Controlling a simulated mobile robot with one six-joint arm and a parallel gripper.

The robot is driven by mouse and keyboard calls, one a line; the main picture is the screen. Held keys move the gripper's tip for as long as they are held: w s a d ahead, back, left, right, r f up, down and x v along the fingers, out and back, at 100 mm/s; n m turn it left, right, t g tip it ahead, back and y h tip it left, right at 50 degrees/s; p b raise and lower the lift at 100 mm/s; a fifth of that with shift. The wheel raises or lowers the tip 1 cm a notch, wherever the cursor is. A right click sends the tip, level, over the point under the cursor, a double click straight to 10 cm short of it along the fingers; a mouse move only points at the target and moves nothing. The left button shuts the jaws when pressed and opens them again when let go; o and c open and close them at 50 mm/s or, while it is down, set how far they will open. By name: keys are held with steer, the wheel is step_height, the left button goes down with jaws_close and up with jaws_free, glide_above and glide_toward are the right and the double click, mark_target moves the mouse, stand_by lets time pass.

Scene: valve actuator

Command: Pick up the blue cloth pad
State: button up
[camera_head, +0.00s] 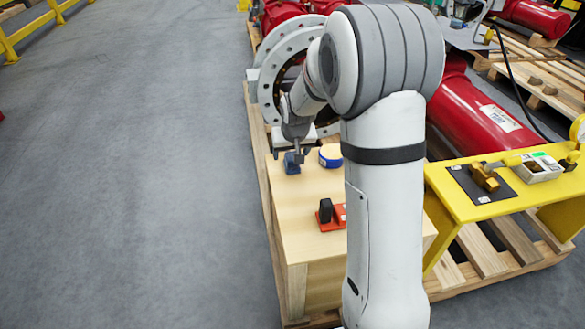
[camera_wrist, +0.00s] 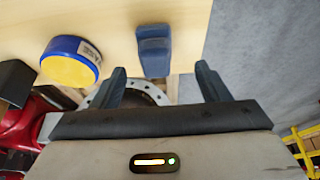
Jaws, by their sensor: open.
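The blue cloth pad (camera_head: 291,164) lies on the light wooden box top (camera_head: 298,195), near its far left edge. In the wrist view the pad (camera_wrist: 154,48) stands out as a dark blue block, just beyond the fingertips and nearer the left finger. My gripper (camera_head: 297,152) is right above the pad in the head view and partly overlaps it. In the wrist view my gripper (camera_wrist: 160,70) is open, with nothing between its fingers. I cannot tell the exact height gap between the fingers and the pad.
A round blue and yellow tin (camera_head: 331,155) stands close to the right of the pad. A red holder with a black piece (camera_head: 329,213) sits nearer on the box, partly behind my arm. A flanged ring (camera_head: 277,80) rises behind. A yellow bench (camera_head: 500,204) stands right.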

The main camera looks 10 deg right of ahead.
mark_target(292, 157)
steer(key=b+x, duration=0.1)
steer(key=x, duration=0.3)
steer(key=b+x, duration=0.1)
steer(key=x, duration=0.1)
steer(key=shift+w+d+f+b, duration=0.25)
steer(key=shift+d+b, duration=0.05)
steer(key=shift+d, duration=0.05)
steer(key=shift+r, duration=0.1)
steer(key=c, duration=1.1)
